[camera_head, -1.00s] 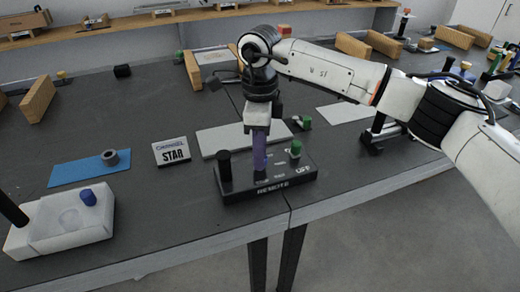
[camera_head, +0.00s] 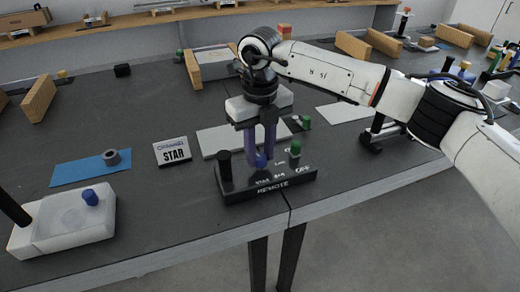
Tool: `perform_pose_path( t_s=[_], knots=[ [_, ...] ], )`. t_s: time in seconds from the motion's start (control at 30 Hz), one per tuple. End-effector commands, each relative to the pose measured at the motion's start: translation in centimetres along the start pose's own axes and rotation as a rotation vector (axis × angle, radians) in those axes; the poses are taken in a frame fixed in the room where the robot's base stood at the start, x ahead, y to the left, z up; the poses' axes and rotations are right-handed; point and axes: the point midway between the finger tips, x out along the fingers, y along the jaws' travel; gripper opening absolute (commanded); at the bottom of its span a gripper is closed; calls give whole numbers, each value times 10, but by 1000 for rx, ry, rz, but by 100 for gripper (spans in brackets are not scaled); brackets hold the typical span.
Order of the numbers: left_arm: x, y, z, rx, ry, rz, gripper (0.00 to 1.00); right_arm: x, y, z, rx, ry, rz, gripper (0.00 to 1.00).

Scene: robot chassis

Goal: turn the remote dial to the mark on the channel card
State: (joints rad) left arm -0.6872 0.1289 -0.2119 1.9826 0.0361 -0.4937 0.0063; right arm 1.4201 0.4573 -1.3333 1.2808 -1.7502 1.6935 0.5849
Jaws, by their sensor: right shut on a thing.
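The black remote box (camera_head: 236,193) lies near the table's front edge, with "REMOTE" on its front face. My left gripper is not in view.
A white box with a blue knob (camera_head: 62,221) sits at the front left. A pale panel (camera_head: 213,138) lies behind the remote. Wooden blocks stand farther back.

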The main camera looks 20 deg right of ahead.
Motion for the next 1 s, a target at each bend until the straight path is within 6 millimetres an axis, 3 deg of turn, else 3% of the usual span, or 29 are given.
perform_pose_path(
  t_s=[0.5, 1.0],
  knots=[
    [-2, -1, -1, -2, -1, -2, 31, -1, 0, 0, 340, -1, 0, 5],
    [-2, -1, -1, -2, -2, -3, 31, 0, 0, 0, 403, 0, 0, 5]
  ],
)
